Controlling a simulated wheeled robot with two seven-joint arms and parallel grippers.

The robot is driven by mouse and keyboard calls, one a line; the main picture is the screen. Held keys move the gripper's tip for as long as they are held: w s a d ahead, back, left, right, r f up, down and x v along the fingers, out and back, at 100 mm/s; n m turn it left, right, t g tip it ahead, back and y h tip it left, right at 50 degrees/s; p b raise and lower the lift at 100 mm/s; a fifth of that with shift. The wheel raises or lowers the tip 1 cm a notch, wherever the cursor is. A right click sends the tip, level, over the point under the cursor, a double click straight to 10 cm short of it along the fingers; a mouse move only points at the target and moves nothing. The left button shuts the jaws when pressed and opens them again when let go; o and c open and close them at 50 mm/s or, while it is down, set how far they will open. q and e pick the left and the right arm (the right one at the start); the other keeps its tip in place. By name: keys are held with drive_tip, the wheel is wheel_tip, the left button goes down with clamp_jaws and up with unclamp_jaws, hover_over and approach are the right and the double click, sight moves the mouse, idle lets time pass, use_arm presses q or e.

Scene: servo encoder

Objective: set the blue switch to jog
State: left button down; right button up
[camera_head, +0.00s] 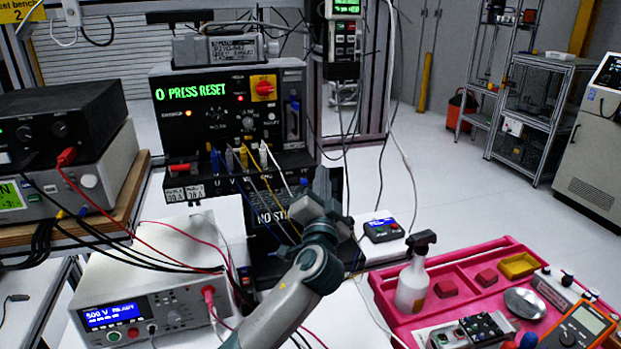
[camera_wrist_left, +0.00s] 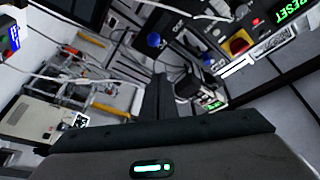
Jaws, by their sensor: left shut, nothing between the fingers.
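A dark drive unit (camera_head: 228,105) with a green "0 PRESS RESET" display stands on the bench in the head view. In the left wrist view, a round blue switch knob (camera_wrist_left: 153,40) sits on a dark panel, and a smaller blue part (camera_wrist_left: 206,58) is to its right. I cannot read which position the knob points to. My left gripper (camera_head: 326,186) is in front of the unit's lower right side. In the wrist view, its fingers (camera_wrist_left: 158,98) are shut and empty, apart from the knob. My right gripper is not in view.
Blue, yellow and white leads (camera_head: 262,165) hang from the unit's front. A tester (camera_head: 150,305) stands at the lower left with red leads. A pink tray (camera_head: 385,300) with a spray bottle (camera_head: 412,280) is at the lower right. A red-yellow rotary switch (camera_head: 263,88) is on the unit.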

sight(303, 181)
use_arm(q)
drive_tip(key=shift+w+a+f+p, duration=0.75)
drive_tip(key=shift+w+a+p, duration=0.05)
drive_tip(key=shift+a+p, duration=0.2)
drive_tip(key=shift+s+a+f, duration=0.15)
drive_tip(key=shift+a+f, duration=0.2)
drive_tip(key=shift+f, duration=0.15)
